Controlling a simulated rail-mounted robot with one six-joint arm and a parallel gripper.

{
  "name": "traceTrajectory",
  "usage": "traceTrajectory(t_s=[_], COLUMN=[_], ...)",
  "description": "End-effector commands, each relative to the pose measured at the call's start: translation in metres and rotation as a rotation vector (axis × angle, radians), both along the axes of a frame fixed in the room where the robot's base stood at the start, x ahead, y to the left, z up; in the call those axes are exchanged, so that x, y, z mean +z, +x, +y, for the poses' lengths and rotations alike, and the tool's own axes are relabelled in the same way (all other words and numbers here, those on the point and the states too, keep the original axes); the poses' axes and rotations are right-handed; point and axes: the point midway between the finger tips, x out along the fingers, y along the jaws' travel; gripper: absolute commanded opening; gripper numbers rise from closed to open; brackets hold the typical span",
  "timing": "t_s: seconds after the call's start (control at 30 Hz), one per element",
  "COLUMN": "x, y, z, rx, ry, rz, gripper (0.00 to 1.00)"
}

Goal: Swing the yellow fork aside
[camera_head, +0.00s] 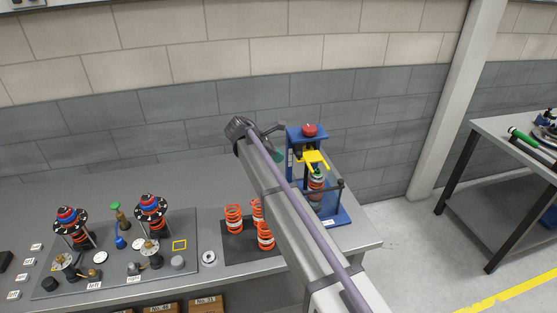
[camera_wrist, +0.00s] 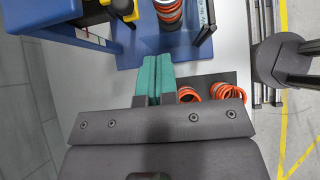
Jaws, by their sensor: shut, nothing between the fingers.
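The yellow fork (camera_head: 316,161) sits in the blue press-like fixture (camera_head: 336,216) at the right end of the bench, above an upright orange spring unit (camera_head: 316,184). My gripper (camera_head: 277,155) is just left of the fixture in the head view, apart from the fork. In the wrist view its teal fingers (camera_wrist: 153,66) are together, with nothing between them. At the top edge of that view a small yellow piece (camera_wrist: 105,3) shows beside a black knob; it may be part of the fork, most of which is out of frame. The spring unit (camera_wrist: 169,14) stands beyond the fingertips.
Several loose orange springs (camera_head: 233,218) stand on a dark mat (camera_head: 238,250) left of the fixture. A grey board (camera_head: 60,287) with assembled parts lies farther left. A red knob (camera_head: 309,130) tops the fixture. My arm hides part of the bench.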

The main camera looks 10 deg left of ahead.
Motion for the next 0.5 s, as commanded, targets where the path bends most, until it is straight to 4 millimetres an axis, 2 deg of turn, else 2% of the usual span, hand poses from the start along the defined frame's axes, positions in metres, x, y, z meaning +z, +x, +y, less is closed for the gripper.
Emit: traceTrajectory(t_s=[0.03,0.3,0.33,0.5], x=[-0.018,-0.058,-0.049,-0.047], y=[0.003,0.019,0.022,0.031], z=[-0.008,-0.046,-0.052,-0.074], rx=[-0.001,-0.002,-0.002,-0.002], ry=[0.0,0.0,0.0,0.001], rz=[0.0,-0.001,-0.001,0.0], gripper=[0.0,0.0,0.0,0.0])
